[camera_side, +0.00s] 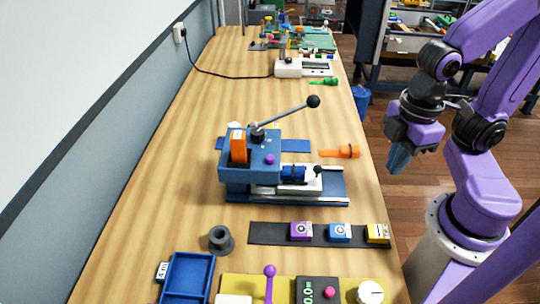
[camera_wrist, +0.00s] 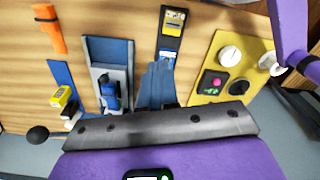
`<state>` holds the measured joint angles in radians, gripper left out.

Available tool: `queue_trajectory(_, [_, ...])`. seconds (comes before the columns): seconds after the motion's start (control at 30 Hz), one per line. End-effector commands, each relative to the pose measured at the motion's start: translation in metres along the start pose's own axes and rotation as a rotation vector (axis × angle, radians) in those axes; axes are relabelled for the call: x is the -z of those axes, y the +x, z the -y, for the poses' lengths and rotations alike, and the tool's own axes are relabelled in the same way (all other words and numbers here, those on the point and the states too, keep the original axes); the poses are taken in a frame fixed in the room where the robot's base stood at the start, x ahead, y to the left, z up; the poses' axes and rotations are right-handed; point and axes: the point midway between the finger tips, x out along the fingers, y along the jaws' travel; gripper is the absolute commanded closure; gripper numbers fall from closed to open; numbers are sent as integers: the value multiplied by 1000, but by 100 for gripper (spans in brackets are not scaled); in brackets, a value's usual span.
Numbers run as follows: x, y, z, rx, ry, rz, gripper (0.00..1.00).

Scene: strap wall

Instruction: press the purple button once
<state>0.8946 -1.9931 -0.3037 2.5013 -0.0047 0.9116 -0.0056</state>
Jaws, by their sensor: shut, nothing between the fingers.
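A purple block (camera_side: 301,231) with a round button on its top sits on a dark strip (camera_side: 265,232) near the front of the bench. A blue block (camera_side: 340,233) and a yellow block (camera_side: 377,233) sit to its right. A small purple knob (camera_side: 270,159) also shows on the blue lever machine (camera_side: 240,178). My gripper (camera_side: 397,160) is shut and empty, in the air beyond the bench's right edge, above and apart from the blocks. In the wrist view, the fingertips (camera_wrist: 157,70) lie over the strip; the yellow block (camera_wrist: 173,22) shows, and the purple block is hidden.
The machine's long lever ends in a black ball (camera_side: 313,101). A yellow panel (camera_side: 240,285) with a purple-knobbed lever (camera_side: 269,271), pink button (camera_side: 329,292) and white dial (camera_side: 370,292), plus a blue tray (camera_side: 187,277), stand in front.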

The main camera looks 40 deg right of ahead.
Motion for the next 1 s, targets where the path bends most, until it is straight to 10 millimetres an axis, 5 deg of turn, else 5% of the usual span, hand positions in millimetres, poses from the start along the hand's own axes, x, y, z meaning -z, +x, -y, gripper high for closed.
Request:
queue_trajectory(0.23, [34, -5, -33, -143, -251, -58, 100])
queue_trajectory(0.6, [138, -38, -103, -573, -1011, -93, 100])
queue_trajectory(0.8, [182, -57, -120, -758, -1343, -44, 100])
queue_trajectory(1.0, [203, -67, -125, -849, -1508, -2, 100])
